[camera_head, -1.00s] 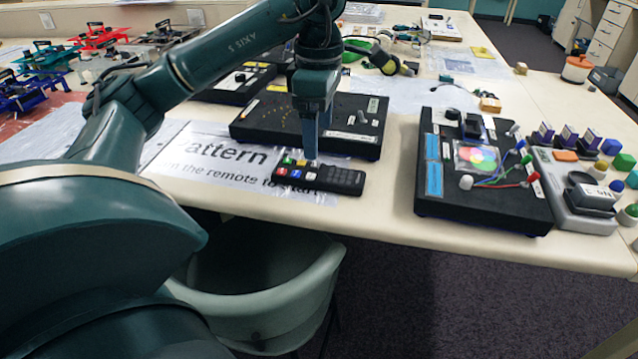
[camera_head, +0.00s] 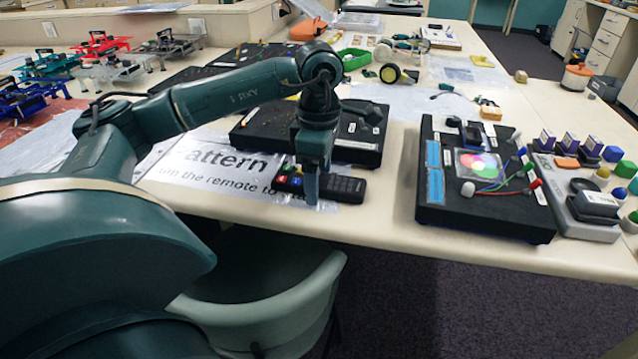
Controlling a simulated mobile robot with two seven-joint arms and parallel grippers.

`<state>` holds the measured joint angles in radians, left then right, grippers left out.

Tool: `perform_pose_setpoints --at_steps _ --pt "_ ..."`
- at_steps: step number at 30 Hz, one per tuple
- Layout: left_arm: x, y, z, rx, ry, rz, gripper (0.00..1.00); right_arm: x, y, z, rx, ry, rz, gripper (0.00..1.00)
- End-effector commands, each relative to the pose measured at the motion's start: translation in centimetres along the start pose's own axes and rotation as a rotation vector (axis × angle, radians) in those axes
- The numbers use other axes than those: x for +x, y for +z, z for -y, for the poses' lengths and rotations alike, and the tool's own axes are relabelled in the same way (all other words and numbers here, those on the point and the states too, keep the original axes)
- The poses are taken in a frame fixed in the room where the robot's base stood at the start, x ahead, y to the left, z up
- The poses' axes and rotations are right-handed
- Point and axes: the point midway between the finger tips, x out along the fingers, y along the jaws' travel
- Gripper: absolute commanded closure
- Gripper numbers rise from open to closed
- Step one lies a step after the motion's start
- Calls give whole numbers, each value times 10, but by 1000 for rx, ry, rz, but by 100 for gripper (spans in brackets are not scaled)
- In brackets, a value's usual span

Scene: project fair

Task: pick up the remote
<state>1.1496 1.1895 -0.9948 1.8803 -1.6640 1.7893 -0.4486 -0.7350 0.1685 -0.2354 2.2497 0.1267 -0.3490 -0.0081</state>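The remote (camera_head: 343,188) is black with rows of dark buttons and some coloured buttons at its left end. It lies flat near the front edge of the table, partly on a printed sheet (camera_head: 200,167). My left gripper (camera_head: 311,188) points down at the remote. One finger shows in front of the remote's near side and covers part of its left half. The other finger is hidden, so the gap between the fingers does not show. My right gripper is out of view.
A black board (camera_head: 345,146) lies just behind the remote, close to my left gripper. Another black board (camera_head: 480,215) with coloured lights and wires stands to the right. A green-grey chair (camera_head: 265,300) is below the table's front edge. Bare table lies between the remote and the right board.

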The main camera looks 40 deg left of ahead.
Motion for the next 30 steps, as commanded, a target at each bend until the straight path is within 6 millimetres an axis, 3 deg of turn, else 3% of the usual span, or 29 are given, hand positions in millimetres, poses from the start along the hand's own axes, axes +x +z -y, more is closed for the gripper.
perform_pose_setpoints --at_steps 18,26,30 --pt "-1 0 0 0 1 1 74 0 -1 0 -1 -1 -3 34" --pt "-5 0 0 0 1 2 74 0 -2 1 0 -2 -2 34" --pt "-25 1 -1 0 3 4 74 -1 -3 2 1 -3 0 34"
